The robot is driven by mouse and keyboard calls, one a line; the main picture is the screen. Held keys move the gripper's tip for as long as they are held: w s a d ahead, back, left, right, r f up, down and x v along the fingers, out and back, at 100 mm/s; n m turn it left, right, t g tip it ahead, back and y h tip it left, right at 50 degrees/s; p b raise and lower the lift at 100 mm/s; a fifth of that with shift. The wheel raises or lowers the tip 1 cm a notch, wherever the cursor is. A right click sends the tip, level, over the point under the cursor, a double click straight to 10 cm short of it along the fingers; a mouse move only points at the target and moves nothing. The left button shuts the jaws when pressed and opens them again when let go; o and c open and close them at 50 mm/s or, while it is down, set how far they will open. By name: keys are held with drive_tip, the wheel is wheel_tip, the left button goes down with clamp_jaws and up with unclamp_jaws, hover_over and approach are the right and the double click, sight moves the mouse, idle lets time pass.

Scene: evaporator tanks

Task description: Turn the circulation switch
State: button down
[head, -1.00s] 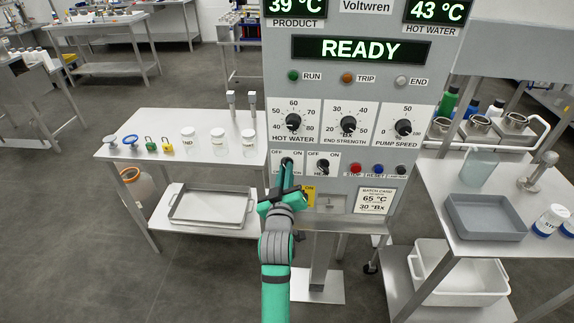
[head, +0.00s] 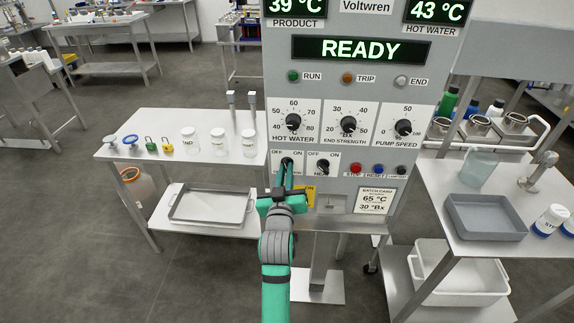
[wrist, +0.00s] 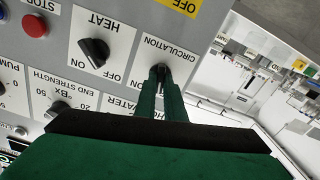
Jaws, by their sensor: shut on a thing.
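The circulation switch (wrist: 162,68) is a dark knob on a white OFF/ON plate at the lower left of the grey panel. In the head view its plate (head: 279,154) is partly covered by my gripper. My gripper (head: 287,165) is at the panel face with its green fingers shut on the switch knob. In the wrist view the two fingers (wrist: 161,80) close on either side of the knob, which is mostly hidden between them.
The heat switch (head: 323,167) sits just right of the circulation switch. A red stop button (head: 356,169) and blue reset button (head: 378,169) are farther right. Three dials (head: 347,124) are above. Steel tables (head: 130,150) with jars and padlocks stand at the left.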

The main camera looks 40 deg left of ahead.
drive_tip(key=shift+w+d+f+m, duration=0.1)
drive_tip(key=shift+w+d+m, duration=0.05)
drive_tip(key=shift+m, duration=0.85)
drive_tip(key=shift+m, duration=1)
drive_tip(key=shift+m, duration=2.1)
